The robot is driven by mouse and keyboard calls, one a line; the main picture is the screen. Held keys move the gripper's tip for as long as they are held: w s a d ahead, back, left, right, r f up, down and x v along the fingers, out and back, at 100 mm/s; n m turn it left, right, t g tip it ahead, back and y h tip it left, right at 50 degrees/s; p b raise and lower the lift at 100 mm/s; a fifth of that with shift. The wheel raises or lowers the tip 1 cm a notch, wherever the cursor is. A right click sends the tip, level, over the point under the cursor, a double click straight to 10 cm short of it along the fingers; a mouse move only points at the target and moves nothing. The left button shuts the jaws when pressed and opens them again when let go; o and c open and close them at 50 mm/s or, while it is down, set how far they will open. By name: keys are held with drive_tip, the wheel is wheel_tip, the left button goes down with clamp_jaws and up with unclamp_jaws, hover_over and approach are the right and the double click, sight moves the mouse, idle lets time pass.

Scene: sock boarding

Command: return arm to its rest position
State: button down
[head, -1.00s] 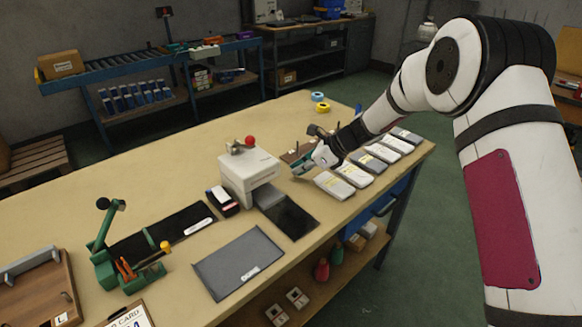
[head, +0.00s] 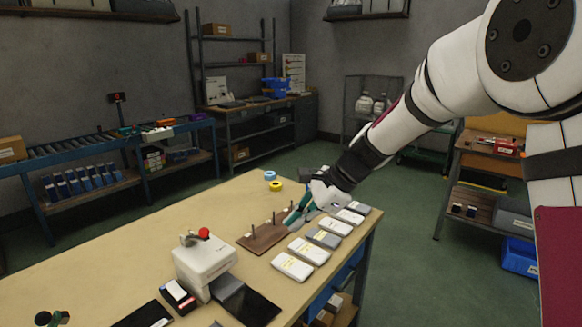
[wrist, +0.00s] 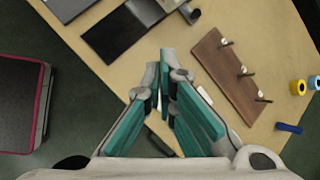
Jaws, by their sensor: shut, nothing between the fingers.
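My gripper (head: 297,216) is above the right end of the workbench (head: 120,252) in the head view, over the area between a brown pegged board and a row of packets. In the wrist view my gripper (wrist: 165,75) shows its teal fingers drawn together at the tips, with nothing between them. My white arm (head: 440,85) reaches in from the right side of the head view. The fingers partly hide the packets below them in the wrist view.
The brown pegged board (head: 262,236) and grey-white packets (head: 292,266) lie on the bench. A white press with a red knob (head: 203,262) stands left of them. Blue and yellow tape rolls (head: 275,186) sit at the back edge.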

drive_tip(key=s+d+r+n+h+p, duration=0.1)
drive_tip(key=s+d+r+n, duration=0.25)
drive_tip(key=s, duration=0.35)
drive_tip(key=s+d+r+n+t+h+p, duration=0.1)
drive_tip(key=s+d+r+n, duration=0.15)
drive_tip(key=s+r, duration=0.3)
drive_tip(key=s+d+r+n+h+p, duration=0.2)
drive_tip(key=s+d+r, duration=0.1)
drive_tip(key=s, duration=0.4)
drive_tip(key=s+d+n+h+p, duration=0.1)
drive_tip(key=s+d+n, duration=0.2)
drive_tip(key=s, duration=0.5)
drive_tip(key=s+d+r+n+t+h+p, duration=0.1)
drive_tip(key=s+d+n, duration=0.3)
drive_tip(key=s, duration=0.5)
drive_tip(key=shift+s+d+r+h+p, duration=0.25)
drive_tip(key=shift+d+h, duration=0.35)
drive_tip(key=shift+d, duration=0.6)
